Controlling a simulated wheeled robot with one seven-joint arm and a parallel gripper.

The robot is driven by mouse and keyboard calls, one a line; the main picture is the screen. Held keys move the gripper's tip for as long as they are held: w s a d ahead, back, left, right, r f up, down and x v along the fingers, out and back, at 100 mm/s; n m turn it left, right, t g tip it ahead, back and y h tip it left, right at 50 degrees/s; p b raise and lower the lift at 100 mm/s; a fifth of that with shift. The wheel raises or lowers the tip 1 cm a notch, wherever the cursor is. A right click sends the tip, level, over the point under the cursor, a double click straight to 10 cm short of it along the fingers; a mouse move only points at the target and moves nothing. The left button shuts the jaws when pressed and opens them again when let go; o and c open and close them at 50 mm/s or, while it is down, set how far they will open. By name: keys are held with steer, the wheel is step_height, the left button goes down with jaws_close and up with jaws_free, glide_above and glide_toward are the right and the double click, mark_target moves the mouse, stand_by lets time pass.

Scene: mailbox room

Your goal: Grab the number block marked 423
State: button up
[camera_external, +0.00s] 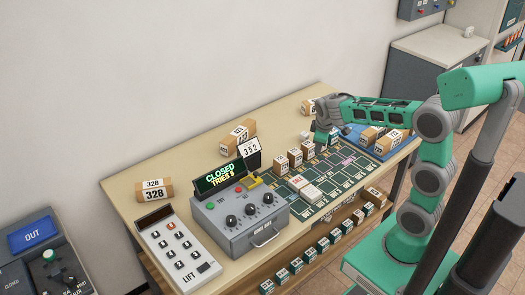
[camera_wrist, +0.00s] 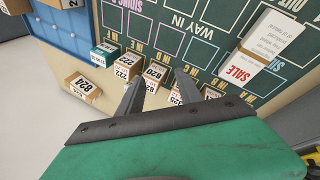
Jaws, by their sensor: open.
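I cannot make out the marking 423 on any block. In the external view my gripper (camera_external: 326,136) is open over the far part of the green board (camera_external: 330,190), beyond a short row of tan number blocks (camera_external: 295,157). In the wrist view my open gripper (camera_wrist: 172,92) has its fingers apart and nothing held. A tan block that looks like 820 (camera_wrist: 153,76) and one that looks like 325 (camera_wrist: 182,96) show between and near the fingers. A block like 222 (camera_wrist: 125,66) and a teal-faced block (camera_wrist: 104,54) are to the left; another block (camera_wrist: 83,87) lies farther left.
A blue tray (camera_external: 352,139) with several blocks is right of my gripper. A grey control box (camera_external: 240,215) showing CLOSED, TRIES 5, and a 328 block (camera_external: 154,190) stand on the table's left part. More blocks line the lower shelf (camera_external: 295,263).

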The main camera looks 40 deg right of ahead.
steer(key=w+n, duration=0.1)
steer(key=w, duration=0.2)
steer(key=w+d+n+h+p, duration=0.1)
steer(key=w, duration=0.1)
steer(key=w+d+n+h+p, duration=0.1)
steer(key=w, duration=0.2)
steer(key=shift+w+r+n, duration=0.2)
steer(key=shift+w+n, duration=0.1)
steer(key=shift+w, duration=0.05)
steer(key=w+d+f+n+h+p, duration=0.1)
steer(key=w+f+n+h+p, duration=0.1)
steer(key=w+n, duration=0.3)
steer(key=n+h+p, duration=0.3)
steer(key=n+h, duration=0.2)
glide_toward(304, 134)
steer(key=shift+w+d+f+g, duration=0.2)
steer(key=shift+w+d+g, duration=0.2)
steer(key=shift+w+d, duration=0.7)
steer(key=shift+s+d+f, duration=0.25)
steer(key=shift+s+f, duration=0.15)
steer(key=shift+s, duration=0.05)
steer(key=b+x, duration=0.1)
steer(key=x, duration=0.4)
jaws_close()
